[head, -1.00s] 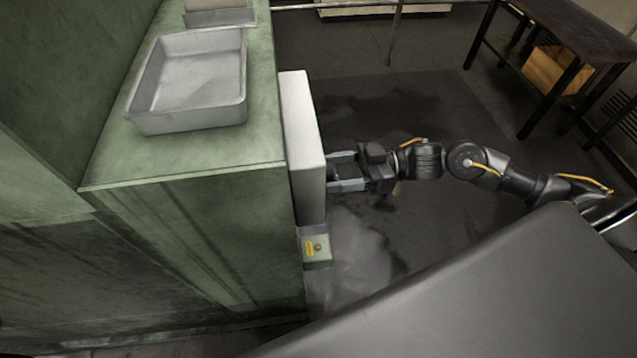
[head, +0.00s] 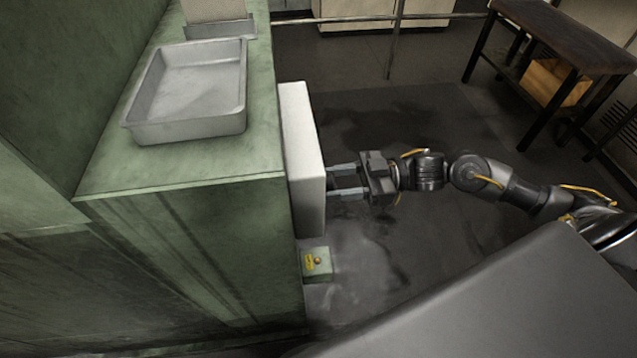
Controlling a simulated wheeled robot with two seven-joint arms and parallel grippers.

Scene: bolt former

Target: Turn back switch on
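A white box (head: 304,160) is mounted on the right side of the green machine (head: 190,240). Below it sits a small green box (head: 317,264) with a yellow label and a small round knob. I cannot tell which part is the back switch; the face of the white box turned away from me is hidden. My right gripper (head: 336,181) comes in from the right at the white box's right side. Its two fingers are apart, with nothing visible between them. Their tips reach the box's edge, and I cannot tell whether they touch it. My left gripper is out of view.
A grey metal tray (head: 140,130) lies on top of the machine. A large dark grey surface (head: 480,310) fills the lower right. A dark table (head: 570,35) stands at the back right with a cardboard box (head: 555,80) under it. The floor behind my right arm is clear.

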